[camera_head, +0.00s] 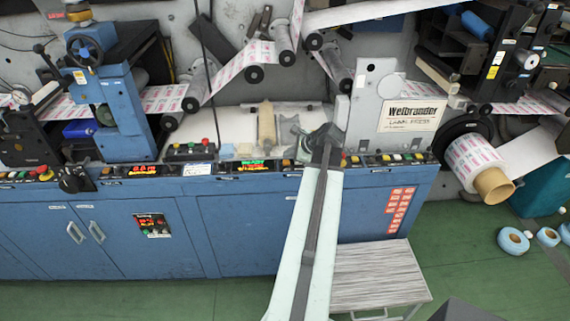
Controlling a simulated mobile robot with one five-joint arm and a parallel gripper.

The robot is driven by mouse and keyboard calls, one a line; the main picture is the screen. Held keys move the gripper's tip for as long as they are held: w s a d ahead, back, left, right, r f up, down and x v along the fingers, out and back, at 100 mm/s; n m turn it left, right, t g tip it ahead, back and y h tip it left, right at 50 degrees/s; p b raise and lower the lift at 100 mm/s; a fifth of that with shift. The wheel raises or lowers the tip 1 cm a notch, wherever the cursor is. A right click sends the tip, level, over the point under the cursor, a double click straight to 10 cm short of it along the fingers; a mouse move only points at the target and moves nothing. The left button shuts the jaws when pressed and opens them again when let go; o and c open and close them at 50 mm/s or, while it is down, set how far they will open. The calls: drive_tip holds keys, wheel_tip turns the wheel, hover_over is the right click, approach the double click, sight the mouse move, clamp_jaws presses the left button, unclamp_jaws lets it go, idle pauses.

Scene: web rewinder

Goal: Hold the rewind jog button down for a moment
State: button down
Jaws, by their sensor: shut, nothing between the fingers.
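My arm rises from the bottom of the view, and my gripper (323,133) is at its far end, dark and shut, over the front control ledge of the blue machine. A strip of buttons (397,159) runs along the ledge to the right of my gripper, with yellow, black, white and red caps. More buttons (288,163) lie just left of my arm. I cannot read which one is the rewind jog button. My gripper and arm hide part of the strip, and I cannot tell whether the fingertips touch a button.
A printed roll on a cardboard core (493,184) juts out at the right. A grey slatted step (380,277) stands below the machine, right of my arm. Blue tape rolls (513,240) lie on the green floor. A sign plate (412,115) stands behind the right buttons.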

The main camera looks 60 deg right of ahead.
sight(288, 162)
idle(0.8)
drive_tip(key=shift+w+f+b, duration=0.1)
drive_tip(key=shift+f+b, duration=0.3)
drive_tip(key=shift+f+b, duration=0.55)
idle(0.4)
drive_tip(key=shift+r, duration=0.15)
idle(2.5)
drive_tip(key=shift+r+p, duration=0.85)
drive_tip(key=shift+p, duration=0.15)
wheel_tip(288, 162, up, 5)
drive_tip(key=p, duration=0.5)
drive_tip(key=shift+r, duration=0.1)
